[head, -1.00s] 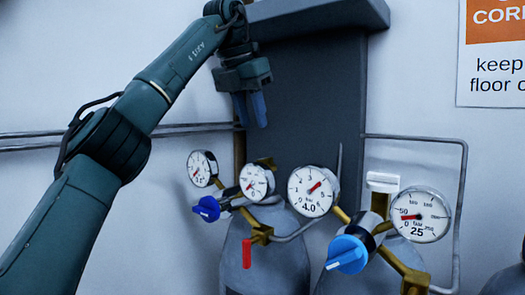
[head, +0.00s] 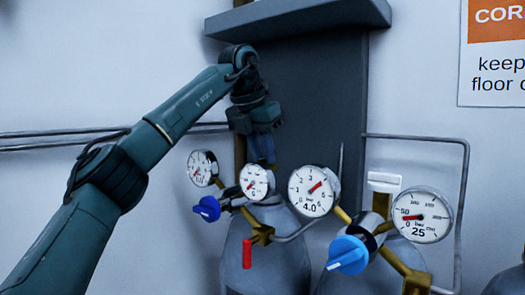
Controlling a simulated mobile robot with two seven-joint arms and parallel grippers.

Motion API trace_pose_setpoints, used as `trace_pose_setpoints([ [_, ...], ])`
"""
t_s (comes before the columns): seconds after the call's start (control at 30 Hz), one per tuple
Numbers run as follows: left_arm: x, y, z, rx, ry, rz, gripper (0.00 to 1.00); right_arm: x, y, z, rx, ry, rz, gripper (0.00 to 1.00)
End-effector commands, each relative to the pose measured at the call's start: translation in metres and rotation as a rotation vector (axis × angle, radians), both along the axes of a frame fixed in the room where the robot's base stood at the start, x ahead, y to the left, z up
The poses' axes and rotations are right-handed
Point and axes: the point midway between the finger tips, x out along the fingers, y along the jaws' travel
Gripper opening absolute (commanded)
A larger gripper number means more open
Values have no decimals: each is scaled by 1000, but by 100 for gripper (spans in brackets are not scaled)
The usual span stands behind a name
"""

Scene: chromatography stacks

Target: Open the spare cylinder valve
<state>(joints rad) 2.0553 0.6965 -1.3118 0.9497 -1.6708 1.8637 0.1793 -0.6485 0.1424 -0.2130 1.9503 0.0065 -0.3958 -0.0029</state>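My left gripper (head: 262,152) points down with its blue fingers just above and behind the left cylinder's gauges, in front of the dark panel. The fingers look close together, and their gap is not clear. The left grey cylinder (head: 285,262) carries brass fittings, two round gauges (head: 202,168) (head: 256,181), a blue knob (head: 207,208) and a red lever (head: 247,253) hanging down. The top of its valve is hidden behind the fingers and gauge; I cannot tell whether they touch it. No label marks which cylinder is the spare. My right gripper is out of view.
The right cylinder (head: 335,280) has two larger gauges (head: 313,191) (head: 421,215), a larger blue knob (head: 347,254) and a white block (head: 384,181). Grey pipes (head: 465,200) run along the wall. A ledge (head: 300,22) juts out above my gripper.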

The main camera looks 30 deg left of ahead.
Motion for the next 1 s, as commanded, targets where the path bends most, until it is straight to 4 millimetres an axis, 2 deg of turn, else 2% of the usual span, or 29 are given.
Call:
trace_pose_setpoints([
  [0.03,0,0,0,0,0,0,17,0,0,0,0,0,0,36],
  [0.27,0,0,0,0,0,0,0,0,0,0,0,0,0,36],
  [0.67,0,-1,1,0,-1,26,0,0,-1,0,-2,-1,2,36],
  [1.0,0,-4,1,1,-2,225,0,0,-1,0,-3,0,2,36],
])
